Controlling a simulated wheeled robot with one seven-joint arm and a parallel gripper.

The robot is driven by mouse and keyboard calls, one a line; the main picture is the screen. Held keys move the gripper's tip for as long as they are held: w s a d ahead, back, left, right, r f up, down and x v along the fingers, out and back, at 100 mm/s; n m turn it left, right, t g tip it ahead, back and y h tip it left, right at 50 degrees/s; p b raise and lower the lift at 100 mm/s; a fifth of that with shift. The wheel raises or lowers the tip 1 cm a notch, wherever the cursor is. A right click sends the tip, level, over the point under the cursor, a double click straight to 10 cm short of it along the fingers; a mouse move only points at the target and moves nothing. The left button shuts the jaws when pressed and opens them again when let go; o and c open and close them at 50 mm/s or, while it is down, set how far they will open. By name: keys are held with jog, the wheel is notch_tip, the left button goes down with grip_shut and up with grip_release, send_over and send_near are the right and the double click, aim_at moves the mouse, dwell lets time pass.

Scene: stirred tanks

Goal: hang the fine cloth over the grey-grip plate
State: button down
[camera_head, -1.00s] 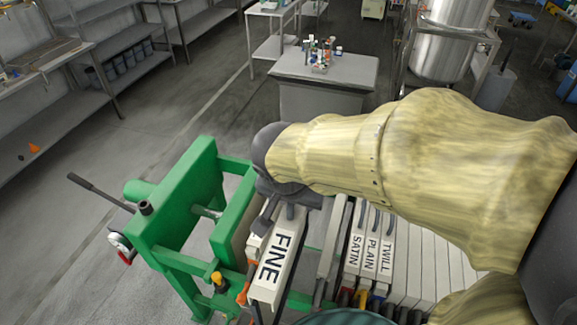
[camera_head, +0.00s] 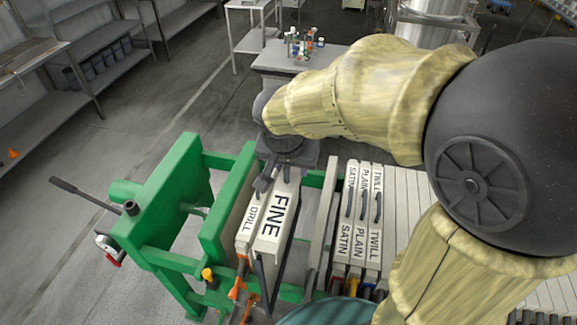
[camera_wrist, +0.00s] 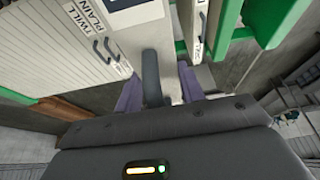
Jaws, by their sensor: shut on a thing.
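The fine cloth (camera_head: 272,222) is a pale panel lettered FINE. My gripper (camera_head: 280,172) is shut on its dark top handle, and the panel hangs below it in the head view. In the wrist view my fingers (camera_wrist: 158,98) close on either side of the dark grey handle (camera_wrist: 151,70). The cloth is beside the DRILL panel (camera_head: 250,222), on its right; whether they touch is unclear. A dark grey grip (camera_head: 264,284) shows under the cloth, perhaps the grey-grip plate's; that plate's body is hidden. I cannot tell whether the cloth rests on it.
SATIN (camera_head: 344,240), PLAIN (camera_head: 360,243) and TWILL (camera_head: 375,245) panels stand to the right, followed by several pale plates. A lone pale plate (camera_head: 326,215) stands between. The green press frame (camera_head: 172,205) is left. Orange grips (camera_head: 238,287) show below DRILL.

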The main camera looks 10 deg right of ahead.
jog(key=shift+w+d+r+p, duration=0.1)
jog(key=shift+w+d+p, duration=0.75)
jog(key=shift+w, duration=1.65)
jog(key=shift+w+d+f+p, duration=0.1)
jog(key=shift+w+d+p, duration=0.3)
jog(key=shift+w+d, duration=1.5)
jog(key=shift+w+d+r+p, duration=0.1)
jog(key=shift+w+d+p, duration=0.45)
jog(key=shift+w, duration=2.6)
notch_tip(320, 180, down, 26)
jog(key=b, duration=2.3)
send_over(325, 201)
jog(key=shift+s+a+p, duration=0.1)
jog(key=shift+s+p, duration=0.25)
jog(key=shift+p, duration=0.1)
jog(key=shift+f+b, duration=1.85)
jog(key=shift+f, duration=0.45)
